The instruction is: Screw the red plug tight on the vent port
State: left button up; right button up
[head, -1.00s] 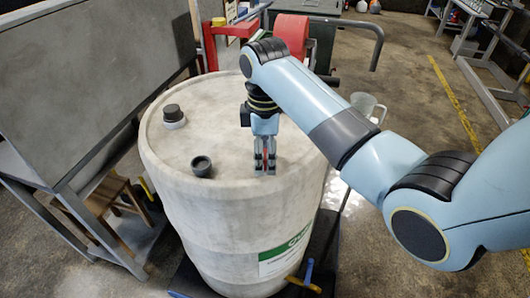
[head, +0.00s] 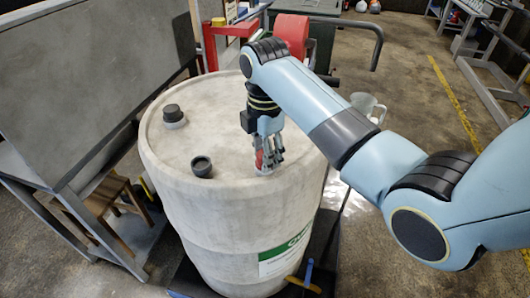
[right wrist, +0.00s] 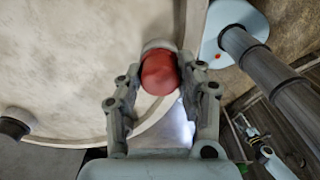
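The red plug (head: 260,160) is at the right front of the drum's top, and it shows clearly in the right wrist view (right wrist: 159,74). A pale round collar (right wrist: 157,44), the vent port, shows just beyond the plug; whether the plug is seated straight in it is hard to tell. My right gripper (head: 268,160) points down over the plug. Its two fingers (right wrist: 161,68) stand on either side of the plug and appear closed on it. My left gripper is not in view.
The pale drum (head: 220,225) bears a dark-capped fitting (head: 173,115) and a dark open fitting (head: 201,166) on its top, left of my gripper. A grey panel (head: 80,80) stands at the left, and a red reel (head: 291,32) behind the drum.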

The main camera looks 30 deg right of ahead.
grip_shut()
jog(key=m, duration=0.5)
jog(key=m, duration=0.5)
dwell(0.4)
jog(key=m, duration=0.5)
